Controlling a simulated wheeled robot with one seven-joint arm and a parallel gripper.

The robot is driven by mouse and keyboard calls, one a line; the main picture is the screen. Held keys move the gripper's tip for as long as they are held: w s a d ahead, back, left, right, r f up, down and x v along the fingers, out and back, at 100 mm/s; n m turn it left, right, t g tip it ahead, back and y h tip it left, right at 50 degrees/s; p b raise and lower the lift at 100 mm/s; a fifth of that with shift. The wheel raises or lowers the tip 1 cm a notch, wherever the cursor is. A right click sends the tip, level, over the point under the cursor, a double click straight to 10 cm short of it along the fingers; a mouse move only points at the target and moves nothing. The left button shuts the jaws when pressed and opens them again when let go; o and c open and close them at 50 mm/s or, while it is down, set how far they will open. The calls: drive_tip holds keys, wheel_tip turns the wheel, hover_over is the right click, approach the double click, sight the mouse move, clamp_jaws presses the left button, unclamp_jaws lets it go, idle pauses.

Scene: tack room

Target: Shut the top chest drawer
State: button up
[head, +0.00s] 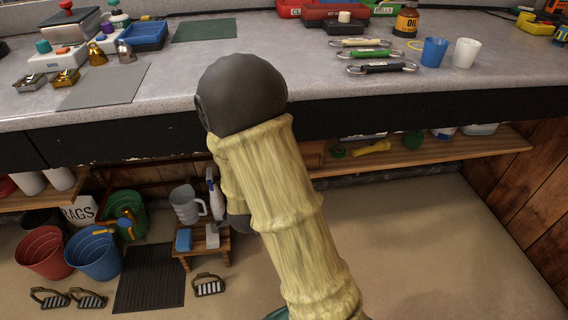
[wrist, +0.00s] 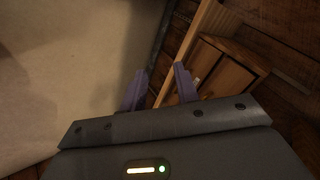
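A brown wooden box-like piece with a panelled face, which looks like the chest (wrist: 228,72), is in the wrist view, right of my fingers. It appears tilted there and is partly covered by my gripper. A small pale spot, perhaps a handle, shows near its left end. I cannot tell which part is the top drawer or how far out it stands. My gripper (wrist: 160,70) has its two purple fingers apart with nothing held between them. In the head view my arm crosses the middle, and neither my gripper nor the chest can be made out.
A grey worktop (head: 200,75) with several small items spans the head view. Below it is a wooden shelf (head: 460,148). Buckets (head: 42,252), a small stool (head: 203,243) and a dark mat (head: 150,279) are at lower left. The floor (head: 430,250) at right is clear.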

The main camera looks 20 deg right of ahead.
drive_tip(key=d+m+t+h, duration=0.1)
drive_tip(key=m+t+h, duration=0.1)
drive_tip(key=m+h, duration=0.1)
drive_tip(key=d+f+m+t+h+b, duration=0.1)
drive_tip(key=d+m+t+h, duration=0.1)
drive_tip(key=m+t+h, duration=0.1)
drive_tip(key=d+f+m+t+h, duration=0.1)
drive_tip(key=d+m+t+h, duration=0.1)
drive_tip(key=m, duration=0.3)
drive_tip(key=shift+s+m+t+h, duration=0.3)
drive_tip(key=shift+s+t+h, duration=0.1)
drive_tip(key=shift+h, duration=0.5)
drive_tip(key=shift+w+d+b, duration=0.1)
drive_tip(key=shift+w+b, duration=0.05)
drive_tip(key=shift+b, duration=0.15)
drive_tip(key=b+x, duration=0.2)
drive_tip(key=x, duration=1.5)
drive_tip(key=shift+b, duration=0.4)
drive_tip(key=shift+w+d, duration=0.1)
clamp_jaws()
